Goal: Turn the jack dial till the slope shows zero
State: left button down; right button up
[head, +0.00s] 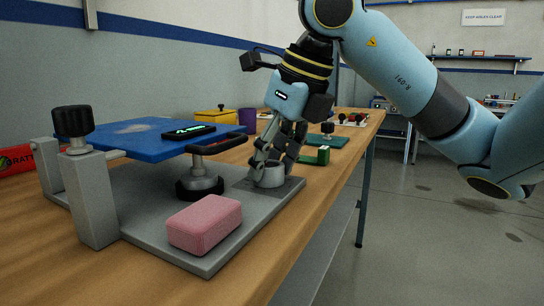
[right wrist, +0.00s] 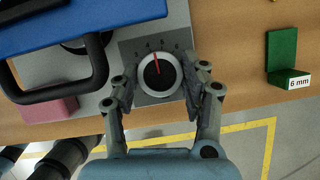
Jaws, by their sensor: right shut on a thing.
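The jack dial (head: 268,177) is a light metal knob on a dark square plate at the right end of the grey base. In the right wrist view the dial (right wrist: 158,74) has a black centre and a red pointer aimed up, slightly left, at faint numbers. My right gripper (head: 267,163) reaches down from above and is shut on the dial, one finger on each side. A black slope display (head: 188,131) with green marks lies on the blue tilted plate (head: 130,139); its reading is too small to tell. My left gripper is out of view.
A pink block (head: 205,224) lies on the grey base (head: 140,204) in front of the jack (head: 200,182). A black handle (head: 222,143) sticks out from the blue plate. A green 6 mm block (right wrist: 283,60) stands right of the dial. The table's front edge is close.

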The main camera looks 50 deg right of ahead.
jog(key=shift+r+m+p, duration=0.2)
jog(key=shift+m+p, duration=0.3)
jog(key=shift+p, duration=0.2)
jog(key=shift+h, duration=0.3)
jog(key=shift+f+m+p, duration=0.1)
jog(key=shift+m+p, duration=0.3)
jog(key=shift+p, duration=0.1)
jog(key=shift+f, duration=0.1)
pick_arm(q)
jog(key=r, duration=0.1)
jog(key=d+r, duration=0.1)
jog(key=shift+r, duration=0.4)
